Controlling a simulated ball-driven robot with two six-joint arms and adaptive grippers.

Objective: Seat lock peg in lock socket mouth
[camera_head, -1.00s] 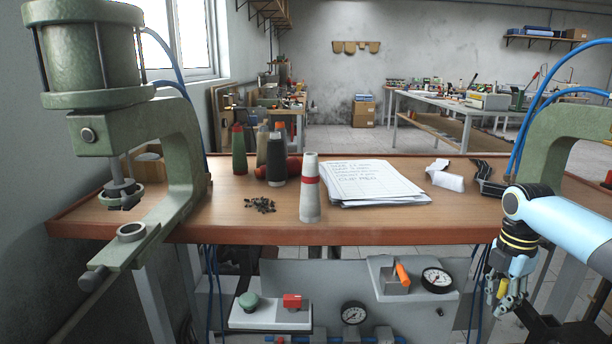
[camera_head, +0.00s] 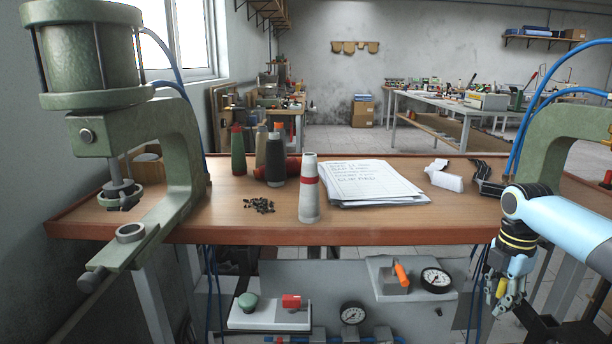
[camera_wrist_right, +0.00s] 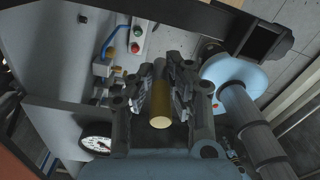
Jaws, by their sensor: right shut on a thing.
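My right gripper (camera_head: 506,294) hangs at the right of the head view, low in front of the bench edge and right of the grey panel. It is shut on a brass-coloured peg (camera_wrist_right: 159,108), which sits between both fingers in the right wrist view with its round end toward the camera. In the head view the peg (camera_head: 502,287) shows only as a small yellow piece. I cannot make out the lock socket mouth for certain in either view. My left gripper is not in view.
A grey panel carries a pressure gauge (camera_head: 436,279), an orange lever (camera_head: 401,273), a green button (camera_head: 248,301) and a red switch (camera_head: 291,302). A green press (camera_head: 183,150) stands at left. Thread cones (camera_head: 309,190) and papers (camera_head: 370,183) lie on the bench (camera_head: 230,232).

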